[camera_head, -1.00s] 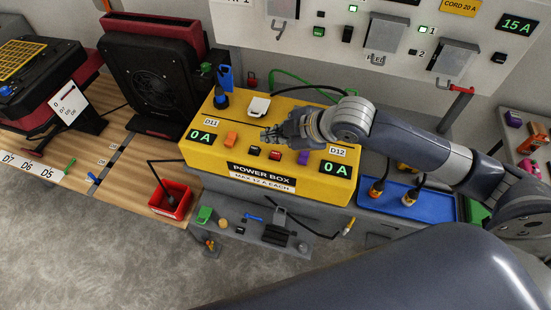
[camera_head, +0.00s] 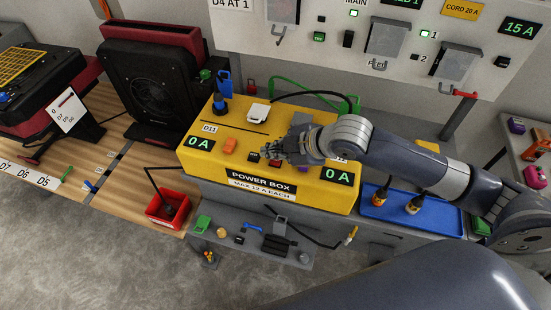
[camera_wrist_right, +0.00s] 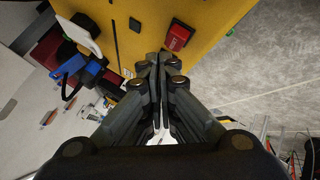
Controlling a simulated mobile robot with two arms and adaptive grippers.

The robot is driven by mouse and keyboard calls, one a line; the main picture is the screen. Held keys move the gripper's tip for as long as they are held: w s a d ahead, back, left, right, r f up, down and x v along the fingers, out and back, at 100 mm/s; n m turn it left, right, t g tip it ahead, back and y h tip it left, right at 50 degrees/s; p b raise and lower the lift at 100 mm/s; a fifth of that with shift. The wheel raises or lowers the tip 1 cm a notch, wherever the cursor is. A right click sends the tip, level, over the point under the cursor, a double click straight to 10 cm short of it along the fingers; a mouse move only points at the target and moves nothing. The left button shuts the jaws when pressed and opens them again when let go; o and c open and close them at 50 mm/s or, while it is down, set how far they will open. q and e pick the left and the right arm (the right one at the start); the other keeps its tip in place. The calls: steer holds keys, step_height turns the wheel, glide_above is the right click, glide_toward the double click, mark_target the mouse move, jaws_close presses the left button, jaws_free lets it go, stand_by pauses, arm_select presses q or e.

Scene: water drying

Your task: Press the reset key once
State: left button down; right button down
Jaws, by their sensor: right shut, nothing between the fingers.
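The yellow power box (camera_head: 200,162) stands on the grey bench and carries a row of small keys. A black key (camera_head: 253,156) and a red key (camera_head: 274,163) sit near its front edge; I cannot read which is the reset key. The red key shows larger in the right wrist view (camera_wrist_right: 178,37), in a dark frame. My right gripper (camera_head: 266,152) is shut and empty, its fingertips over the box close to these two keys. In the wrist view the fingertips (camera_wrist_right: 157,58) lie just beside the red key; contact cannot be told. My left gripper is not in view.
An orange switch (camera_head: 230,146) sits left on the box, with a white plug (camera_head: 258,111) and a blue plug (camera_head: 220,103) behind. A red bin (camera_head: 168,209) stands left and a blue tray (camera_head: 435,216) right. My right arm covers the box's right part.

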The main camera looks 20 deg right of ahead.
mark_target(274, 162)
steer(key=shift+f, duration=0.1)
stand_by(0.7)
steer(key=shift+f, duration=0.35)
steer(key=shift+f, duration=0.4)
stand_by(0.8)
steer(key=shift+r+p, duration=0.8)
steer(key=shift+p, duration=0.3)
step_height(274, 162, up, 5)
steer(key=p, duration=0.5)
steer(key=shift+r+p, duration=0.1)
steer(key=shift+p, duration=0.2)
